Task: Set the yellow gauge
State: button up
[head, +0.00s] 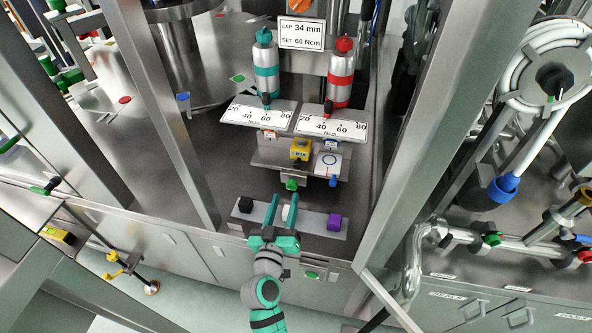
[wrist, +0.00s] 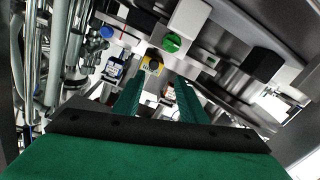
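No dial gauge in view is clearly yellow. A teal gauge (head: 266,70) and a red gauge (head: 341,75) stand upright behind two tilted white scale plates, the left scale (head: 240,112) and the right scale (head: 350,127), marked 20 to 80. Their exact readings are too small to tell. A yellow block (head: 300,150) with a dark top sits on the shelf below the scales; it also shows in the wrist view (wrist: 152,63). My gripper (head: 284,198) is open, its two green fingers apart over the front panel, short of the yellow block. I see nothing gripped.
A sign (head: 302,33) reads CAP 34 mm, SET 60 Ncm. A green knob (head: 291,184) sticks out below the shelf. Metal posts (head: 155,110) frame both sides.

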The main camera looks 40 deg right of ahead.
aim_at(297, 167)
jog(key=shift+w+d+r+g+h, duration=0.2)
jog(key=shift+d+r, duration=0.1)
jog(key=shift+d, duration=0.1)
jog(key=shift+w+d+r+g+h, duration=0.1)
jog(key=shift+d+r+h, duration=0.1)
jog(key=shift+d+r, duration=0.15)
jog(key=x, duration=1)
jog(key=shift+w+d+f, duration=0.1)
jog(key=shift+w+d, duration=0.05)
jog(key=shift+w, duration=0.05)
grip_shut()
